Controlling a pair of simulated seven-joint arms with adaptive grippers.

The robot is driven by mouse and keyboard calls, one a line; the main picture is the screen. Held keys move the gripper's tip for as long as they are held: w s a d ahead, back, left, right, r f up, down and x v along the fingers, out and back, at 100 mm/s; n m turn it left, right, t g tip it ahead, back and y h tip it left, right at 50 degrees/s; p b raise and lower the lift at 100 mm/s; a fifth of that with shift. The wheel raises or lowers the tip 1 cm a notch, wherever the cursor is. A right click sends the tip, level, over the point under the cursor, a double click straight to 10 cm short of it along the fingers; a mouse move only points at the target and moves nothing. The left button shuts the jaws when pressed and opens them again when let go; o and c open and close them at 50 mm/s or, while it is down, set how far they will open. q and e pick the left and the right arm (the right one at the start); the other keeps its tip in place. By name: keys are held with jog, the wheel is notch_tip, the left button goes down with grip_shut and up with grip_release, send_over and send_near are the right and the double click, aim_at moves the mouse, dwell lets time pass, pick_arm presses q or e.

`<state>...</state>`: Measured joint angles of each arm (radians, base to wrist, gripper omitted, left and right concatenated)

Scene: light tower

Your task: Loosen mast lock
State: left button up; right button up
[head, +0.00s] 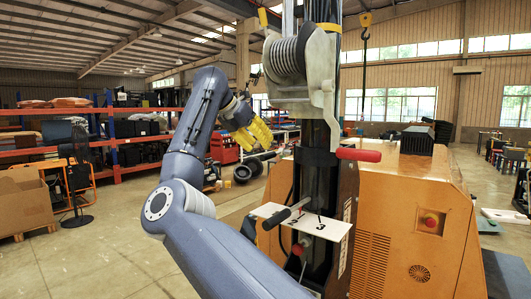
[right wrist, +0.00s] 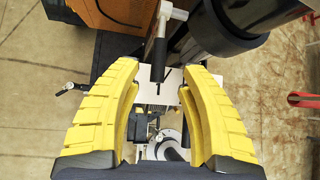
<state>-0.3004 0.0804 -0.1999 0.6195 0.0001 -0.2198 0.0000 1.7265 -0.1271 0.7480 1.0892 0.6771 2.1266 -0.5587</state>
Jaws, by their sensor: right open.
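The black mast (head: 318,170) stands in the middle of the head view, on the orange light tower. A white plate (head: 335,228) at its base carries a printed 3, with a dark grey handle (head: 275,218) by its left side. I cannot tell which part is the mast lock. My right gripper (head: 252,135) has yellow fingers and is left of the mast. In the right wrist view its open fingers (right wrist: 160,70) frame a black-gripped handle (right wrist: 158,58) with a pale metal crossbar, apparently not gripped. A plate marked 1 (right wrist: 165,88) lies behind it. My left gripper is out of view.
A cable winch (head: 287,60) and a red-gripped crank handle (head: 358,155) are on the mast above the plate. The orange housing (head: 410,195) fills the right side.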

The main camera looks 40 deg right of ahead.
aim_at(274, 154)
jog(key=shift+v, duration=2.85)
jog(key=shift+f, duration=0.1)
jog(key=shift+c, duration=0.5)
jog(key=shift+g, duration=0.5)
jog(key=f, duration=0.2)
jog(key=w+f, duration=0.1)
jog(key=f, duration=0.3)
jog(key=shift+w+d+f, duration=0.15)
jog(key=shift+w+d, duration=0.05)
jog(key=shift+w, duration=0.05)
jog(key=c, duration=0.6)
jog(key=f, duration=0.3)
jog(key=s+f+h, duration=0.1)
jog(key=f, duration=0.2)
jog(key=d+f+g+h, duration=0.1)
jog(key=f, duration=0.2)
jog(key=shift+s+f, duration=0.1)
jog(key=shift+s, duration=0.2)
grip_shut()
jog(key=s+a+r+t+h, duration=0.2)
jog(key=s+a+t+h, duration=0.1)
jog(key=a+t+h, duration=0.1)
jog(key=x, duration=1)
jog(key=shift+w+a+r+n, duration=0.15)
jog(key=shift+r+n, duration=0.05)
jog(key=shift+r, duration=0.7)
jog(key=shift+w+a+r+n, duration=0.1)
jog(key=shift+w+r+n, duration=0.1)
jog(key=shift+r, duration=0.75)
